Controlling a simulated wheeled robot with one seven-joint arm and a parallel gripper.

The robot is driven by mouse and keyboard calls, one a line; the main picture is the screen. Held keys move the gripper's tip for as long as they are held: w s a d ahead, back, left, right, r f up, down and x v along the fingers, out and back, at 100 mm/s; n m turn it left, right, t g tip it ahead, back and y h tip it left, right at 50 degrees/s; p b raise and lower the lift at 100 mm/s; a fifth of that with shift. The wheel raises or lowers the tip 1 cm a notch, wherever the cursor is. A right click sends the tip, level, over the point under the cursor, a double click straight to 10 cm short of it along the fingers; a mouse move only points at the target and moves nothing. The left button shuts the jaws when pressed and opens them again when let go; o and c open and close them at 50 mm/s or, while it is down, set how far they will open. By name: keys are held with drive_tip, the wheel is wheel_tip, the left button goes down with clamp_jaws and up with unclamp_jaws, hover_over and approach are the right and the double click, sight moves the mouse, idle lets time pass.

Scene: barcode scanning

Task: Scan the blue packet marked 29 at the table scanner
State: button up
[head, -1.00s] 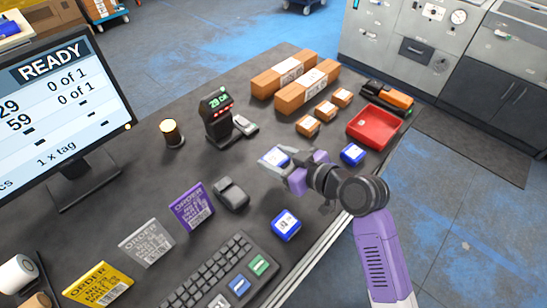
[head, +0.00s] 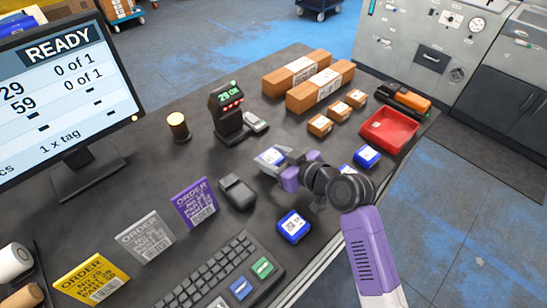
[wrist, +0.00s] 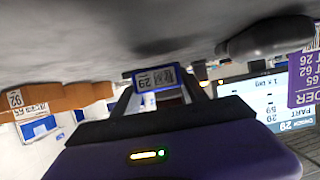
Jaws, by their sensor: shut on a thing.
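The blue packet (head: 270,157), with a pale label on its face, is held in my gripper (head: 281,167). In the wrist view the packet (wrist: 158,77) sits between the two fingertips (wrist: 158,92), and its label reads 29, upside down. The table scanner (head: 226,112) is a black upright device with a lit green display and red lights. My gripper holds the packet to the right of and nearer the camera than the scanner, apart from it. The monitor (head: 55,80) shows READY, with 29 and 59 each at 0 of 1.
Other blue packets lie at the right (head: 367,157) and front (head: 293,227). A red tray (head: 391,130), brown boxes (head: 320,86), a dark handheld device (head: 237,191), order cards (head: 196,203) and a keyboard (head: 207,274) stand around. A small lamp (head: 178,126) stands left of the scanner.

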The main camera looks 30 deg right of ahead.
drive_tip(key=s+d+r+p, duration=0.4)
drive_tip(key=s+r+p, duration=0.3)
drive_tip(key=s+r, duration=0.3)
drive_tip(key=shift+s+p, duration=0.4)
drive_tip(key=shift+s, duration=0.8)
drive_tip(key=shift+d, duration=0.15)
